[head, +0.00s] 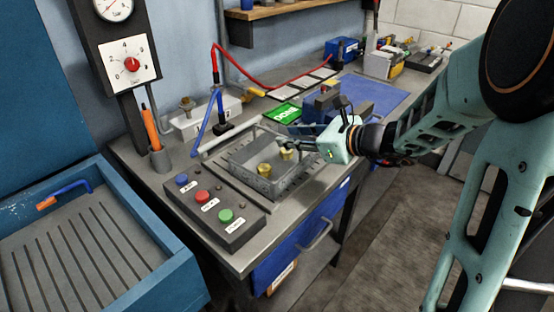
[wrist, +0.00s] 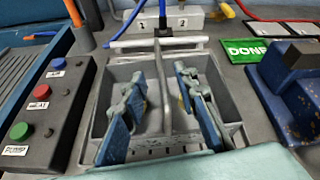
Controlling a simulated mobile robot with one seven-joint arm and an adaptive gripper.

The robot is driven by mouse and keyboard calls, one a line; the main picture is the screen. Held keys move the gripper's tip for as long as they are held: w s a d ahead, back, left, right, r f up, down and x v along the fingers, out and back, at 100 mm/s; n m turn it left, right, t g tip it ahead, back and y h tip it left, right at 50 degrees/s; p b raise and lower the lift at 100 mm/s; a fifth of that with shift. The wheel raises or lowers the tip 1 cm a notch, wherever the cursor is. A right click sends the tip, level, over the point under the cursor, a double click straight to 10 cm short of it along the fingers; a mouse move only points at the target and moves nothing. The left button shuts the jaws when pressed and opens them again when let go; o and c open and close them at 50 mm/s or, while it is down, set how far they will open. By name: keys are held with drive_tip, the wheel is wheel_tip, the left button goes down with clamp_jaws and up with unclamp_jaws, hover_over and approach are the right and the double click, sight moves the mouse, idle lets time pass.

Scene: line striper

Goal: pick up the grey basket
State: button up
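The grey basket (head: 254,182) sits upright on the workbench, with brass-coloured pieces (head: 264,169) showing in it in the head view. In the wrist view the basket (wrist: 223,100) fills the middle, and its grey handle bar (wrist: 163,92) runs away from me across the centre. My gripper (head: 284,143) is over the basket, reaching in from the right. In the wrist view my gripper (wrist: 160,80) is open, with one blue-grey finger on each side of the handle bar. The fingers look apart from the bar. They hide parts of the basket's inside.
A button box (head: 215,207) stands close in front of the basket. A blue vise-like block (head: 322,103) and a green card (head: 283,113) lie behind and right. A grey box with a blue lever (head: 207,122) stands behind left. A blue tray (head: 90,245) is at left.

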sight(275, 133)
drive_tip(key=x, duration=0.6)
drive_tip(key=shift+w+r, duration=0.1)
drive_tip(key=shift+r, duration=0.05)
clamp_jaws()
drive_tip(key=shift+r, duration=0.1)
